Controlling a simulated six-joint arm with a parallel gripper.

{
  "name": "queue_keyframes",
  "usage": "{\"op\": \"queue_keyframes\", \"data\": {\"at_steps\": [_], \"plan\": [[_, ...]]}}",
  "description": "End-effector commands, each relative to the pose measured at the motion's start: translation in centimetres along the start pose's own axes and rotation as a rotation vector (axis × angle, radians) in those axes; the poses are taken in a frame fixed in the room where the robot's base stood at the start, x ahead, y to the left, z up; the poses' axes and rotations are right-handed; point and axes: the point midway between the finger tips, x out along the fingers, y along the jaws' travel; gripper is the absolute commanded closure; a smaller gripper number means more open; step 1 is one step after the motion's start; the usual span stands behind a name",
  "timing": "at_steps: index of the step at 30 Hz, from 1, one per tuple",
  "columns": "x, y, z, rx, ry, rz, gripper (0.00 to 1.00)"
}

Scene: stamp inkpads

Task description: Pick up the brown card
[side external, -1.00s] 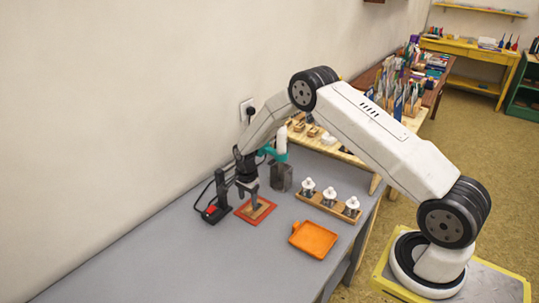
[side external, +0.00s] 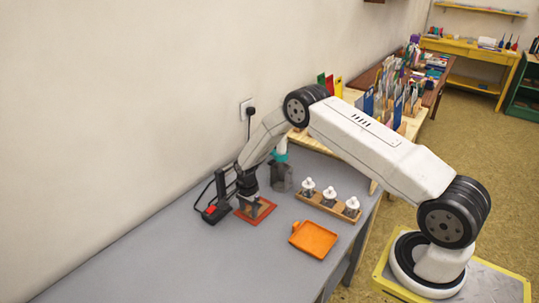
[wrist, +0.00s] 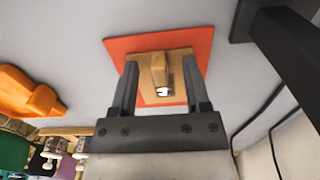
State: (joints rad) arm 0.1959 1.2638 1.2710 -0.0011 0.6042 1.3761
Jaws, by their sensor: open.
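The brown card (wrist: 180,60) lies on a red-orange mat (wrist: 198,38) on the grey table. A tan block-like piece (wrist: 158,72) with a small white and dark end stands out over its middle; I cannot tell whether it is part of the card. My gripper (wrist: 160,76) is open, pointing down, with a finger on each side of this piece and gaps on both sides. In the side view my gripper (side external: 251,208) is low over the red-orange mat (side external: 266,217) and hides most of the card.
An orange tray (side external: 314,240) lies to the right. The table's near left is clear.

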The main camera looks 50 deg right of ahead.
Motion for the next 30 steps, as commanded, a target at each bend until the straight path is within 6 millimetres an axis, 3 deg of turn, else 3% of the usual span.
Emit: {"op": "queue_keyframes", "data": {"at_steps": [5, 8, 11, 12, 30], "plan": [[0.0, 0.0, 0.0, 0.0, 0.0, 0.0, 0.4], [0.0, 0.0, 0.0, 0.0, 0.0, 0.0, 0.65], [0.0, 0.0, 0.0, 0.0, 0.0, 0.0, 0.97], [0.0, 0.0, 0.0, 0.0, 0.0, 0.0, 1.0], [-1.1, -0.1, 0.0, 0.0, 0.0, -0.001, 1.0]]}}
